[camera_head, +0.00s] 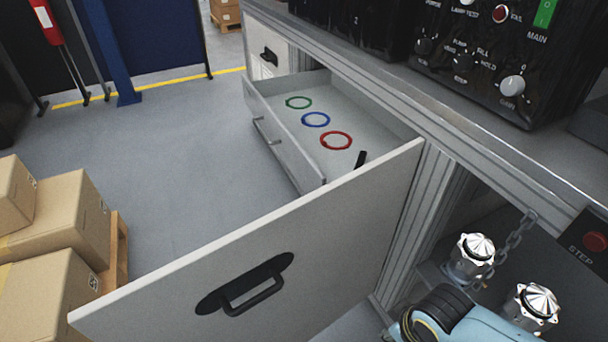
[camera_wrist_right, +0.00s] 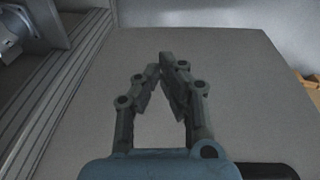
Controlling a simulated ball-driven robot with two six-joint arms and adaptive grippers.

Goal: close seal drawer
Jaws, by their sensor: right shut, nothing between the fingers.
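The seal drawer (camera_head: 284,142) is pulled out from the cabinet in the head view. Its front with a bar handle faces left. Inside lie a green ring (camera_head: 299,102), a blue ring (camera_head: 316,119) and a red ring (camera_head: 336,140). A large grey door panel (camera_head: 330,225) stands swung out from the cabinet in front of it and hides the drawer's near side. My right gripper (camera_wrist_right: 168,58) is shut and empty in the right wrist view, before a broad grey panel (camera_wrist_right: 235,80). Whether it touches the panel is unclear. My left gripper is out of view.
The door has a black handle (camera_head: 245,284). A control box (camera_head: 480,50) sits on the bench above. Two metal housings (camera_head: 472,258) (camera_head: 534,304) and a chain (camera_head: 515,240) are at right. Cartons (camera_head: 60,215) stand at left; the floor (camera_head: 170,170) between is clear.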

